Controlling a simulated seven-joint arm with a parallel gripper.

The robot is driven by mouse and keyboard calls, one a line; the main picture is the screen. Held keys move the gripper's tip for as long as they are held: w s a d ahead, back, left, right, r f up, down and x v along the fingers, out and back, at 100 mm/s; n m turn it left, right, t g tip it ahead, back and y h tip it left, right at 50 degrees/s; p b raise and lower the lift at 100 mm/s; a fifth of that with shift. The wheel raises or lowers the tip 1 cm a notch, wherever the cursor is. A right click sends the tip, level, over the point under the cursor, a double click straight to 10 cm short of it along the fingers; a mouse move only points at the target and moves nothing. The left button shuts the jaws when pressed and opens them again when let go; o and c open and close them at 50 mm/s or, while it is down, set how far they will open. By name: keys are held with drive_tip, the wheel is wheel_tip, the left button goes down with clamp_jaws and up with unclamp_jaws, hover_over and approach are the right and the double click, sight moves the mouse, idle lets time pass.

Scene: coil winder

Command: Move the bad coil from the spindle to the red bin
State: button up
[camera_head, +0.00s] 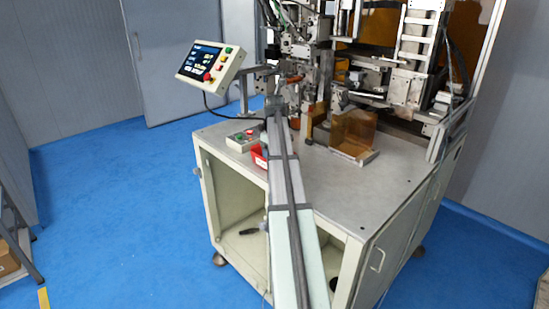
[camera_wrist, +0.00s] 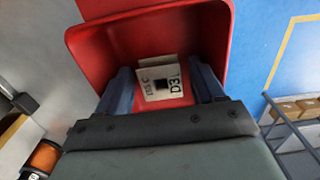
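The red bin (camera_wrist: 185,30) fills the upper middle of the wrist view. Only a small part of the bin (camera_head: 258,157) shows in the head view, beside my arm on the machine table. My gripper (camera_wrist: 160,72) points into the bin with its two dark blue fingers spread apart. Between them, a white piece with a dark square and printed letters (camera_wrist: 160,85) shows inside the bin, with gaps to both fingers. I cannot tell whether it is the bad coil or a label. In the head view my arm hides the gripper end and much of the spindle area.
An orange wire spool (camera_wrist: 43,157) shows at the lower left of the wrist view. A control box (camera_head: 243,139) stands left of the bin, and an amber guard (camera_head: 352,131) stands to the right. The front right of the table (camera_head: 365,190) is clear.

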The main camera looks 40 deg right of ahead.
wheel_tip(320, 180, up, 12)
drive_tip(key=shift+r, duration=0.15)
idle(0.7)
